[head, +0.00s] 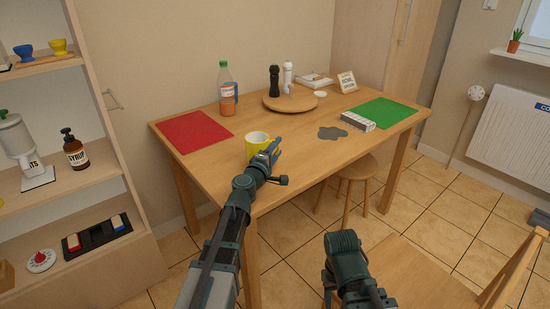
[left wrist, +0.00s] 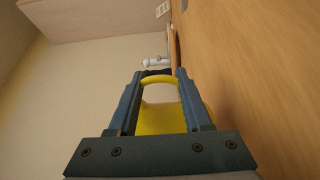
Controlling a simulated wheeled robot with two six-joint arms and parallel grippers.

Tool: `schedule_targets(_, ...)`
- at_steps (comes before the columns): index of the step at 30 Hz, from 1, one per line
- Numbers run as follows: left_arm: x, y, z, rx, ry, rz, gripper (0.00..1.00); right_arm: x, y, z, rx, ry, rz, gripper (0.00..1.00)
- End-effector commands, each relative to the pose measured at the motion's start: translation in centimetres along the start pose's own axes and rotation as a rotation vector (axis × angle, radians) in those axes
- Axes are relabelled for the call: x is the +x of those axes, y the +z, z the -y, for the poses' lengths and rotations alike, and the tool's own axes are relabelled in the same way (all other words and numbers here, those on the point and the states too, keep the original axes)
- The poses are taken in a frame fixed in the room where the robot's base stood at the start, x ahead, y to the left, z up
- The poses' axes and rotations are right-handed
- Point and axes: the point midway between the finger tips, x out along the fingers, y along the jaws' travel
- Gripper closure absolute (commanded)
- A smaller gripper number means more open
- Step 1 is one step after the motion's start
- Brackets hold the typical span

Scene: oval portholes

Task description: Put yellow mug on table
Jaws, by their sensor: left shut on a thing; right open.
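The yellow mug (head: 255,142) is upright at the front-left part of the wooden table (head: 290,148), close to the red mat. I cannot tell whether its base touches the tabletop. My left gripper (head: 273,152) is at the mug's right side and shut on it. In the left wrist view the mug (left wrist: 160,120) shows between the two fingers of the gripper (left wrist: 160,78), and the table surface (left wrist: 260,70) lies along the right. The gripper hides part of the mug. My right arm is low in the head view, and its gripper is out of sight.
A red mat (head: 194,131) and a green mat (head: 381,112) lie on the table. A bottle (head: 227,92), a round board (head: 290,101) with two mills, a small box (head: 357,121) and a grey patch (head: 332,133) are there too. A stool (head: 358,170) and a chair (head: 425,275) stand nearby.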

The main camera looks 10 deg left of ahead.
Motion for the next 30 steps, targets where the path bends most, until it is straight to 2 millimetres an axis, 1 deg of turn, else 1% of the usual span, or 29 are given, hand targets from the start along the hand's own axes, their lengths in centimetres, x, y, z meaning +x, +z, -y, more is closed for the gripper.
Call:
schedule_targets(1,0.0,0.1,1.3,0.001,0.000,0.000,1.00,1.3,-0.1,0.1,0.000,0.001,0.000,0.50)
schedule_targets(4,0.0,0.2,2.3,0.001,0.000,-0.001,1.00,2.3,-0.1,0.2,-0.001,0.003,0.000,0.50)
schedule_targets(13,0.0,0.2,2.2,0.001,0.000,-0.002,1.00,2.2,-0.1,0.1,-0.001,0.004,0.000,0.50)
schedule_targets(17,0.0,0.2,2.6,0.001,0.000,-0.002,1.00,2.6,-0.2,0.2,-0.001,0.005,0.000,0.50)
schedule_targets(18,0.0,0.2,2.5,0.000,0.000,-0.002,0.45,2.5,-0.2,0.1,-0.001,0.005,0.000,0.50)
schedule_targets(22,0.0,0.2,2.5,0.000,0.000,-0.002,0.22,2.4,-0.1,0.1,-0.001,0.005,0.000,0.50)
schedule_targets(23,0.0,0.2,2.5,0.000,0.000,-0.002,0.21,2.4,-0.1,0.1,-0.001,0.005,0.000,0.50)
schedule_targets(30,0.0,0.2,2.4,0.000,0.000,-0.002,0.21,2.4,-0.1,0.1,-0.001,0.004,0.000,0.50)
